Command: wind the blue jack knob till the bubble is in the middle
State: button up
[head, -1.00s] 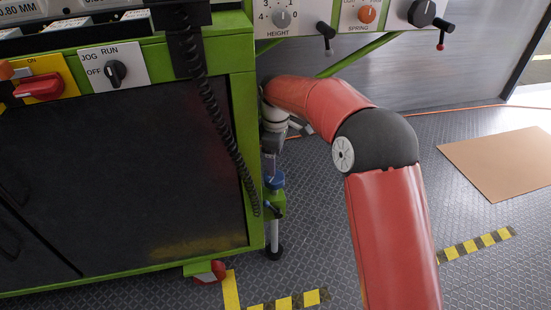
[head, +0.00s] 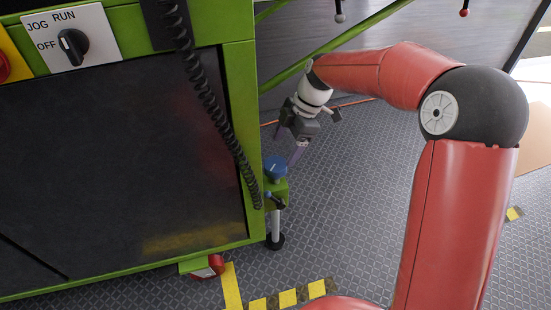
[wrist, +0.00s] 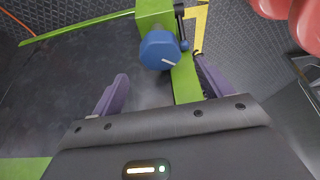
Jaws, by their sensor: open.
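The blue jack knob (head: 275,168) sits on top of a green bracket at the machine's lower right corner. In the wrist view the knob (wrist: 160,48) shows a pale line on its face, pointing down and right. My gripper (head: 289,145) is tilted just above the knob, its purple fingers apart and empty. In the wrist view the knob lies ahead of my gripper (wrist: 161,72), roughly between the two fingertips, and no finger is seen touching it. No bubble level can be made out in any view.
A small blue-tipped lever (head: 272,200) sticks out beside the bracket below the knob. The jack foot (head: 275,241) stands on the patterned floor. A black coiled cord (head: 215,105) hangs close to the left. Open floor lies right of the jack.

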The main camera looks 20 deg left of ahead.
aim_at(277, 163)
jog(key=x, duration=0.6)
jog(key=shift+f, duration=0.15)
jog(key=shift+c, duration=0.4)
jog(key=c, duration=0.9)
jog(key=shift+m+b, duration=0.5)
jog(key=shift+b, duration=0.1)
jog(key=shift+m+t, duration=0.3)
